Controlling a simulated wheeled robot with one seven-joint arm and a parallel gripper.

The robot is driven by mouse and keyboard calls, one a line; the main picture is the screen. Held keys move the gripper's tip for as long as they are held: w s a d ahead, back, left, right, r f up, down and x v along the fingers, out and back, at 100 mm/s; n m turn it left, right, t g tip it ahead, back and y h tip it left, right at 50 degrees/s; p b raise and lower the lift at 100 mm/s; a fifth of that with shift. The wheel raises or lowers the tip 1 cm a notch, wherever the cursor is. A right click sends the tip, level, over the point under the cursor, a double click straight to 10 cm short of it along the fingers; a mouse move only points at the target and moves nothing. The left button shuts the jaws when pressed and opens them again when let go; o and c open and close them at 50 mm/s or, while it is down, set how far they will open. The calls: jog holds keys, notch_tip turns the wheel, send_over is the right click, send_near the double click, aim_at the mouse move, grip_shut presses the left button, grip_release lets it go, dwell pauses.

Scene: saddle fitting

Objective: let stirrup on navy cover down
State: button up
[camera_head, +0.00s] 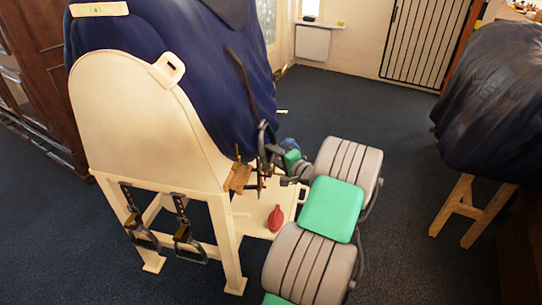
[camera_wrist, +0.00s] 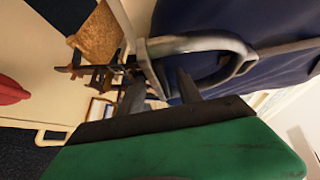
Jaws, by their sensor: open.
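The navy cover (camera_head: 185,70) drapes over a wooden stand with a cream end panel (camera_head: 130,120). A dark strap (camera_head: 243,85) runs down the cover to a grey metal stirrup (camera_head: 262,135) at its lower edge. In the wrist view the stirrup (camera_wrist: 222,42) is a grey loop lying close against the navy cloth. My gripper (camera_head: 271,160) is beside the stirrup, with its jaws open. In the wrist view my gripper (camera_wrist: 160,88) has one finger overlapping the loop's opening; I cannot tell whether it is through the loop or touching it.
Two stirrups (camera_head: 140,236) (camera_head: 188,240) hang on straps at the stand's left side. A red object (camera_head: 275,218) sits on the stand's low shelf (camera_head: 250,212). A dark-covered stand (camera_head: 495,100) is at right. Carpet (camera_head: 400,140) is clear between.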

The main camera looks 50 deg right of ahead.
jog(key=p+v, duration=0.1)
jog(key=v, duration=0.6)
jog(key=shift+s, duration=0.25)
jog(key=shift+r, duration=0.1)
